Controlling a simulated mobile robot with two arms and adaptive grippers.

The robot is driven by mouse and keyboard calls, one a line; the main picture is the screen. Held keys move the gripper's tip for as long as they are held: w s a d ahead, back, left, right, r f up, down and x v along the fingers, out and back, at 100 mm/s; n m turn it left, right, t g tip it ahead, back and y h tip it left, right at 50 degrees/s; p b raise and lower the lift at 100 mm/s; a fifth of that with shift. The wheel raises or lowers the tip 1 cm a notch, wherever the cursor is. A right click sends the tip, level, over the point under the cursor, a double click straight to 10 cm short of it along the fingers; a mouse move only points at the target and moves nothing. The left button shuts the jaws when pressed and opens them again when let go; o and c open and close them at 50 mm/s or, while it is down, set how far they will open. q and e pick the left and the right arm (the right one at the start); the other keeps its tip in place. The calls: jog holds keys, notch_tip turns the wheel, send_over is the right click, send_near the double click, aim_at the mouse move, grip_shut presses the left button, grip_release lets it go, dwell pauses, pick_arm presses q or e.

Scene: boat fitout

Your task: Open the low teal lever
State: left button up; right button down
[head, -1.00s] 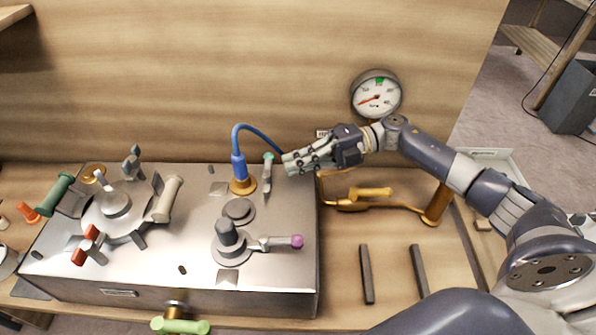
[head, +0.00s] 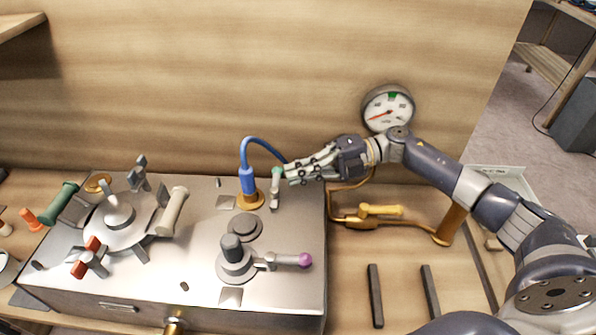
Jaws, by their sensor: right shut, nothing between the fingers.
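The small teal-tipped lever (head: 276,186) stands on the metal box top, near its back right, just right of the blue hose fitting. Its teal tip points to the back and its grey shank runs toward the front. My right gripper (head: 288,175) comes in from the right with its fingers shut and empty. The fingertips are right beside the teal tip, on its right side. I cannot tell whether they touch it. My left gripper is not in view.
A blue hose (head: 247,180) rises left of the lever. A purple-knobbed lever (head: 290,259) is in front. A handwheel (head: 118,213) with several grips is at left. A gauge (head: 388,108) and a yellow-handled pipe valve (head: 381,210) stand right.

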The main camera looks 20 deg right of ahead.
notch_tip(320, 180, up, 10)
dwell(0.6)
dwell(0.4)
